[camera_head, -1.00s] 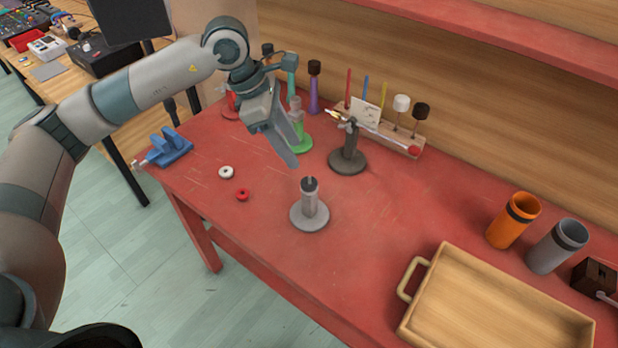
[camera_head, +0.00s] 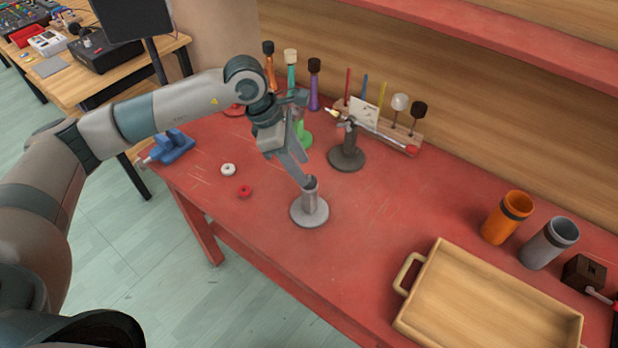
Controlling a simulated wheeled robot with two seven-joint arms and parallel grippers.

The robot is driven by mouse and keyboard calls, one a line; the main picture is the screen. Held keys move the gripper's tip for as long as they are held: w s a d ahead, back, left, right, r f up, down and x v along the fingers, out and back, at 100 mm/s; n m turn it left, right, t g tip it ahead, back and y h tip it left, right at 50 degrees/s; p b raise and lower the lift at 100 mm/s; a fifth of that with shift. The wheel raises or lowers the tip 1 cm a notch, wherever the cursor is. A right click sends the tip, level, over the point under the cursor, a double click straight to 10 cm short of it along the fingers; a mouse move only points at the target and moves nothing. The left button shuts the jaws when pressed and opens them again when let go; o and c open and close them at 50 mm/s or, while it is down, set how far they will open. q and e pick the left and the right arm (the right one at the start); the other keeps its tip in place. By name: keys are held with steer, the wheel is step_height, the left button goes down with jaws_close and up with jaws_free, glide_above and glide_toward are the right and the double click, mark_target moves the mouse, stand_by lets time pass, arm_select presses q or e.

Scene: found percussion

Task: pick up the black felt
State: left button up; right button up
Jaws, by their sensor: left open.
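A grey stand (camera_head: 310,211) with a round base and a short upright post stands on the red table. A small dark piece, which looks like the black felt (camera_head: 312,181), sits at the top of the post and is mostly hidden by my gripper. My left gripper (camera_head: 306,181) points down at the post top with its fingers open around or right beside the dark piece; I cannot tell which, nor whether they touch it. A white ring (camera_head: 228,169) and a red ring (camera_head: 245,191) lie on the table to the left. My right gripper is out of view.
A dark stand (camera_head: 347,157) with a thin rod is behind to the right, before a rack of mallets (camera_head: 395,133). A wooden tray (camera_head: 490,300), orange cup (camera_head: 507,219) and grey cup (camera_head: 549,244) stand right. A blue clamp (camera_head: 172,147) is left. The table right of the grey stand is clear.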

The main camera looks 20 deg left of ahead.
arm_select(q)
steer(key=shift+p+x, duration=0.65)
steer(key=shift+x, duration=1.05)
steer(key=shift+a, duration=0.1)
steer(key=shift+c, duration=0.6)
steer(key=c, duration=0.8)
